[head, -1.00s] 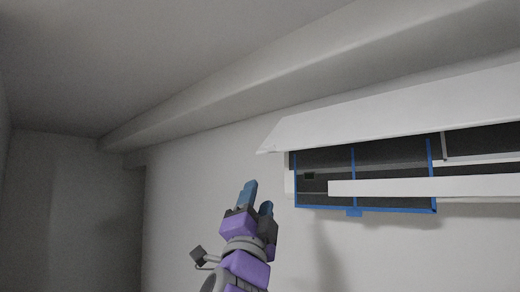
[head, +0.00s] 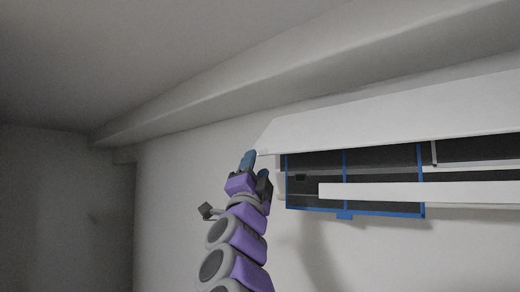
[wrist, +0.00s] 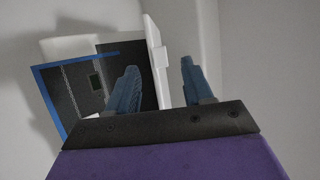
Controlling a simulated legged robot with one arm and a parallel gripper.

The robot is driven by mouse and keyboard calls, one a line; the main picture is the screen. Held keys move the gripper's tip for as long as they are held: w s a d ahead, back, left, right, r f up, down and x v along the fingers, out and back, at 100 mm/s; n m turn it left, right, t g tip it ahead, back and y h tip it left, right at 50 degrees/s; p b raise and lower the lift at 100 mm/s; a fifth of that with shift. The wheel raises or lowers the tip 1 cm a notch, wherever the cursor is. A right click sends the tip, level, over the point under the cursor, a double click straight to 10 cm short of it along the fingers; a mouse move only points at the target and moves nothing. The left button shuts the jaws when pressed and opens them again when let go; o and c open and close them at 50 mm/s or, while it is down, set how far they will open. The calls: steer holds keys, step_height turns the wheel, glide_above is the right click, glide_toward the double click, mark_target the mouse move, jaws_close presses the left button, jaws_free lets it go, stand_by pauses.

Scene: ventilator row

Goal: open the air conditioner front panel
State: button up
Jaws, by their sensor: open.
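The air conditioner's white front panel (head: 400,118) is swung up and out from the unit in the head view, with dark filters (head: 385,162) in blue frames exposed below it. My gripper (head: 257,165) is open at the panel's left end, near its lower corner. In the wrist view, the panel's edge (wrist: 155,50) shows between the two blue fingers of my gripper (wrist: 160,72). I cannot tell whether a finger touches it. The blue-framed filter (wrist: 82,88) also shows at left in the wrist view.
A long white bar (head: 420,190) crosses the front of the open unit. A ceiling beam (head: 300,85) runs above it. The wall (head: 170,210) left of the unit is bare, with free room there.

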mark_target(261, 152)
steer(key=shift+p+x, duration=1.55)
steer(key=shift+x, duration=1.9)
steer(key=shift+d, duration=0.15)
jaws_close()
